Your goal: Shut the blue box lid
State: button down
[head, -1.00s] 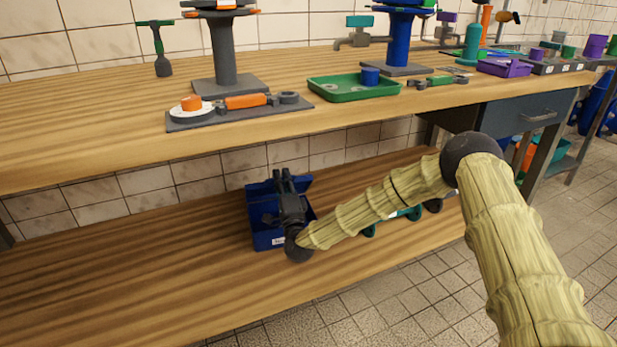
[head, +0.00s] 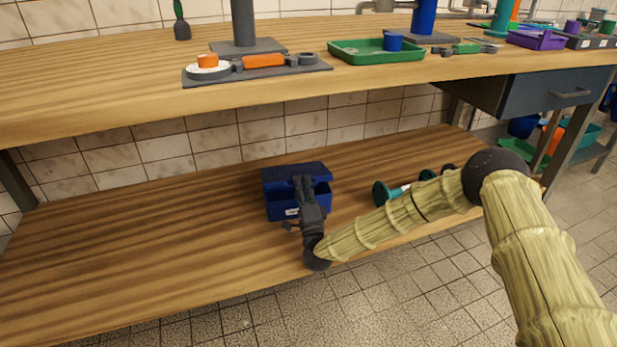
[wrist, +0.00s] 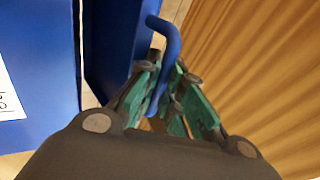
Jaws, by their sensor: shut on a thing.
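The blue box (head: 283,205) stands on the lower wooden shelf, its white label facing front. Its darker blue lid (head: 282,176) is raised at the back and tilted, not flat on the box. My gripper (head: 303,182) reaches over the box front to the lid. In the wrist view, my gripper's green-padded fingers (wrist: 165,95) are shut on a bent blue handle (wrist: 168,42) beside a blue panel (wrist: 112,40), which looks like the lid. The labelled box wall (wrist: 38,60) is at the left, with a narrow gap between it and the panel. My gripper hides part of the box opening.
A teal dumbbell-like thing (head: 382,193) lies on the shelf right of the box, partly behind my arm. The workbench top (head: 130,95) overhangs the shelf. The shelf left of the box (head: 150,230) is clear.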

jog(key=shift+s+d+f, duration=0.1)
jog(key=shift+s+f, duration=0.05)
jog(key=shift+f, duration=0.3)
jog(key=shift+d, duration=0.1)
jog(key=c, duration=1.8)
grip_release()
jog(key=v, duration=1.2)
jog(key=shift+c, duration=0.3)
